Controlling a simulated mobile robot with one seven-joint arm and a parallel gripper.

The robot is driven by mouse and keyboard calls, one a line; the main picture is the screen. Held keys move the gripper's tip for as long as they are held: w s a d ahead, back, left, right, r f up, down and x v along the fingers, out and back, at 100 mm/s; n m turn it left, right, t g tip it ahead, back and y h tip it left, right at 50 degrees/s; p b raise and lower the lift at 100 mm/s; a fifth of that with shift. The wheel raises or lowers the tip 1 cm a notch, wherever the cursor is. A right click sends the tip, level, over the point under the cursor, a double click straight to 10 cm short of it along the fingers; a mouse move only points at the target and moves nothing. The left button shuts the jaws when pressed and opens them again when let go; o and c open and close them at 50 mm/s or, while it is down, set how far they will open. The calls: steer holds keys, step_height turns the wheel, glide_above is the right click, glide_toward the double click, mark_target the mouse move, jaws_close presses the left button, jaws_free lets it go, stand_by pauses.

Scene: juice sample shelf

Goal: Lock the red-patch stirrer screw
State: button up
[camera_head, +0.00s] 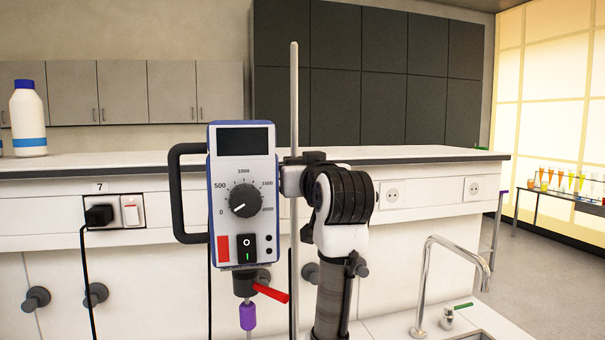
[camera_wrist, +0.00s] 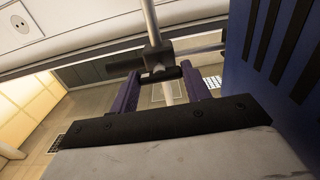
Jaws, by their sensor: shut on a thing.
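The stirrer (camera_head: 257,140) is a blue and white box with a dark display, a dial and a red patch (camera_head: 223,248) on its front. It is fixed by a black clamp to an upright metal rod (camera_head: 294,90). In the wrist view the clamp (camera_wrist: 152,58) sits on the rod, and its dark screw (camera_wrist: 165,74) lies between the purple fingers of my gripper (camera_wrist: 160,80). My gripper is shut on the screw. In the head view my arm's wrist hides the screw and fingers. How far the screw is turned cannot be told.
A black handle (camera_head: 176,195) is on the stirrer's left side. A red lever (camera_head: 270,292) and purple piece (camera_head: 248,316) are below. The white bench (camera_head: 420,152) runs behind, with a bottle (camera_head: 28,120) at left. A tap (camera_head: 425,285) stands at lower right.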

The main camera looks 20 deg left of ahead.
steer(key=shift+o, duration=0.2)
steer(key=shift+c, duration=0.2)
steer(key=o, duration=1)
steer(key=b+v, duration=0.5)
steer(key=v, duration=0.8)
steer(key=shift+s+d, duration=0.25)
steer(key=shift+s, duration=0.05)
